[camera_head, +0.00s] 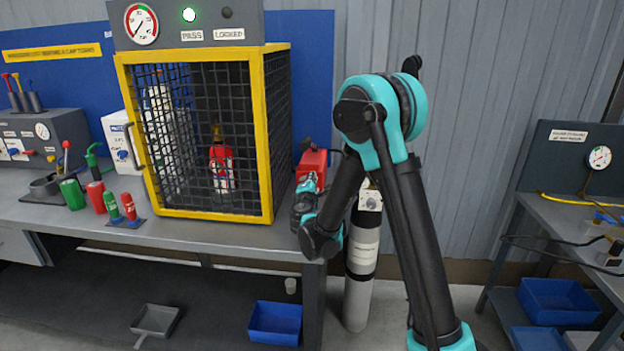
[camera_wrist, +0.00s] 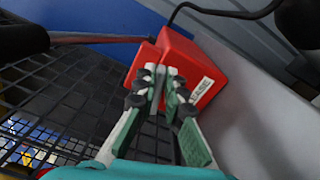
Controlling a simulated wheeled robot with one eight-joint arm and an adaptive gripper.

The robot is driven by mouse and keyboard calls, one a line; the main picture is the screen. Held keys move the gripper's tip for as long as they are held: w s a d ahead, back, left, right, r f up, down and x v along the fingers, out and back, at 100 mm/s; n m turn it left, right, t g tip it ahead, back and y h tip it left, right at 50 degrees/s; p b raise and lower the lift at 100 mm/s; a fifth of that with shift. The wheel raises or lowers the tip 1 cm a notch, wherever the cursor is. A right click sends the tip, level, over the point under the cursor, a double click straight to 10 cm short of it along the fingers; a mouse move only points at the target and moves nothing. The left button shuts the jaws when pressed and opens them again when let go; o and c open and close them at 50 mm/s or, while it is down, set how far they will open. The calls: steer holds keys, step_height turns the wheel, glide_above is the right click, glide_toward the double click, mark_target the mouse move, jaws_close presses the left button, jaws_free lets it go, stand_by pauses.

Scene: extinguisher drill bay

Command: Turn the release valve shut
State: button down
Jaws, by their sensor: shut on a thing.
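A red box (camera_head: 312,162) with a white label, which I take to be the release valve's body, is beside the right side of the cage. It also shows in the wrist view (camera_wrist: 196,52), with a red pipe leading left from it and a black cable above. My gripper (camera_wrist: 168,74) has its fingers close together at the face of this box. It is shut on a part there, apparently the release valve's handle, mostly hidden between the fingertips. In the head view my gripper (camera_head: 303,195) is just below the box, partly hidden by my arm.
A yellow-framed mesh cage (camera_head: 265,140) stands on the bench (camera_head: 190,232), with a red extinguisher (camera_head: 221,165) inside. Above it a panel (camera_head: 190,22) has a gauge and a lit green lamp. A grey cylinder (camera_head: 358,290) stands near my arm.

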steer(key=shift+f+m, duration=0.25)
steer(key=shift+m, duration=1.25)
steer(key=shift+d, duration=0.1)
steer(key=c, duration=1.6)
jaws_free()
steer(key=shift+s, duration=0.15)
steer(key=s, duration=1.1)
steer(key=shift+s+a, duration=0.25)
steer(key=shift+s, duration=0.15)
steer(key=shift+d, duration=0.1)
